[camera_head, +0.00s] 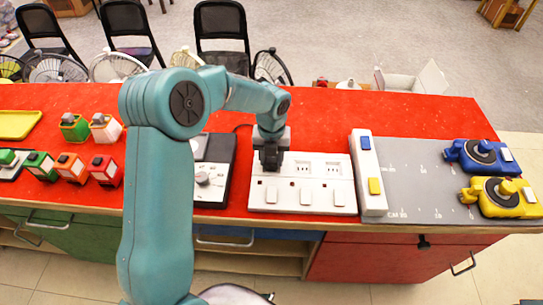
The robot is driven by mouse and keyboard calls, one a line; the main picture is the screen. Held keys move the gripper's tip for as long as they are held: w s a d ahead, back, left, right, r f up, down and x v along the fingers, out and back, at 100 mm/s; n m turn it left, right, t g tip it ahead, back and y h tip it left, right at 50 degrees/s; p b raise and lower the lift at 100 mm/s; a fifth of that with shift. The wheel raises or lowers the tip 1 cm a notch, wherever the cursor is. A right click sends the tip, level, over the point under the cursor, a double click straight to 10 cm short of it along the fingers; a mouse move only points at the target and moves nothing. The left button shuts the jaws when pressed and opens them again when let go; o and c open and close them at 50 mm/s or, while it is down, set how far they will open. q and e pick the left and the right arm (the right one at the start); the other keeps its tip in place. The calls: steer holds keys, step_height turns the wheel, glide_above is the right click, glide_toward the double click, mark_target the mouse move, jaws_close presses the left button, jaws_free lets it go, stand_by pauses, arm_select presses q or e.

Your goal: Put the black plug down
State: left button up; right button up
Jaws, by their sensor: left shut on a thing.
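My left arm reaches over the red table, and its gripper (271,158) points down at the upper left part of a white socket board (325,199). The gripper is shut on a dark thing that looks like the black plug; the plug is mostly hidden by the fingers, and I cannot tell whether it touches the board. A thin dark cord shows just left of the gripper. The board has sockets along its top and several white switches along its front. My right gripper is not in view.
A black-and-white device with a dial (203,179) stands left of the board. A white bar with blue and yellow buttons (367,197) and a grey mat (415,175) with blue (478,155) and yellow (500,197) devices lie right. Red tabletop (330,120) behind the board is clear.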

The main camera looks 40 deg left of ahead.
mark_target(272, 159)
arm_select(q)
steer(key=shift+d+f, duration=0.1)
steer(key=shift+f, duration=0.05)
steer(key=o, duration=1.1)
steer(key=shift+c, duration=0.2)
step_height(272, 159, up, 12)
steer(key=shift+r, duration=0.25)
steer(key=shift+s, duration=0.1)
